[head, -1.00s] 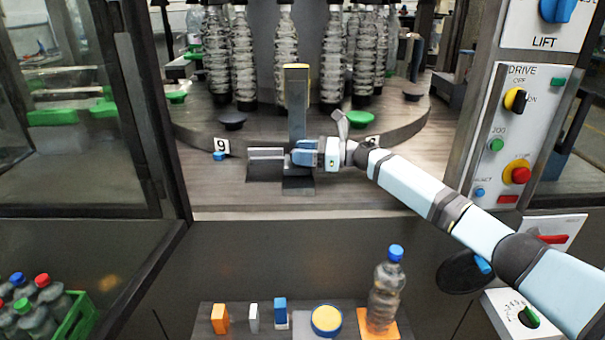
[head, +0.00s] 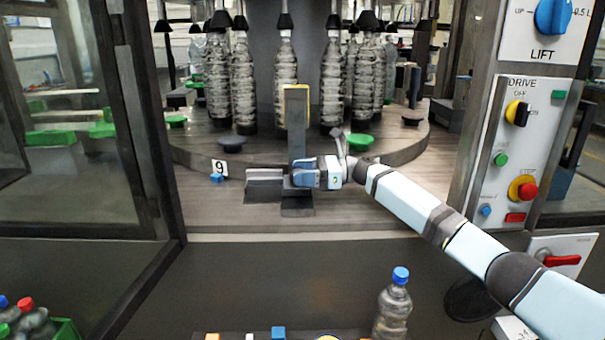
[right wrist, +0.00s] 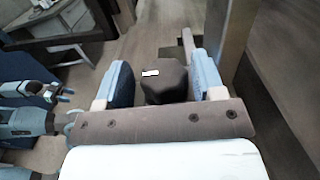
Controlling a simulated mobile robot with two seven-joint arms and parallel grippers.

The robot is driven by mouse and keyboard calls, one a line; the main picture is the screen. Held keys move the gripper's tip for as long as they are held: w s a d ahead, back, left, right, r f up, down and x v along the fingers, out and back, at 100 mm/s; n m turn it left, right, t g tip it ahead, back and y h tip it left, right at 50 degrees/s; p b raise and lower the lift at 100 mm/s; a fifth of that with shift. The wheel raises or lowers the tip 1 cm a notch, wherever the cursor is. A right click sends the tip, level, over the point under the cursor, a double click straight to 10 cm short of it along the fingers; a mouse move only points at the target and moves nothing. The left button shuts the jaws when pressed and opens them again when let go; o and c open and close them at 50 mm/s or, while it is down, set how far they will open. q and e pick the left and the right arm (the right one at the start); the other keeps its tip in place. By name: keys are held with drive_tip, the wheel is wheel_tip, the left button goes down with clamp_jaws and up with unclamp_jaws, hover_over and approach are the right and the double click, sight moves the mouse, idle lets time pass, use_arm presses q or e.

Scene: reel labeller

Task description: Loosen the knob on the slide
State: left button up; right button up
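The slide (head: 265,187) is a grey block with a rail on the machine deck, beside an upright grey post (head: 296,125) with a yellow top. My right gripper (head: 300,173) reaches in from the right, at the foot of the post. In the right wrist view a dark knob (right wrist: 165,83) with a white mark lies between the two blue finger pads of this gripper (right wrist: 164,80). The fingers are apart, with narrow gaps beside the knob. The head view hides the knob behind the gripper. Blue-grey arm parts at the wrist view's left edge may be my left arm; its finger state is unclear.
A carousel with several clear bottles (head: 285,80) stands behind the slide. A control panel (head: 522,150) is on the right and a glass door (head: 75,120) on the left. A blue-capped bottle (head: 393,305) stands at the lower front. The deck left of the slide is mostly clear.

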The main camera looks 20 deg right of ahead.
drive_tip(key=shift+r, duration=0.1)
wheel_tip(320, 180, up, 20)
drive_tip(key=p, duration=0.1)
idle(0.5)
idle(0.4)
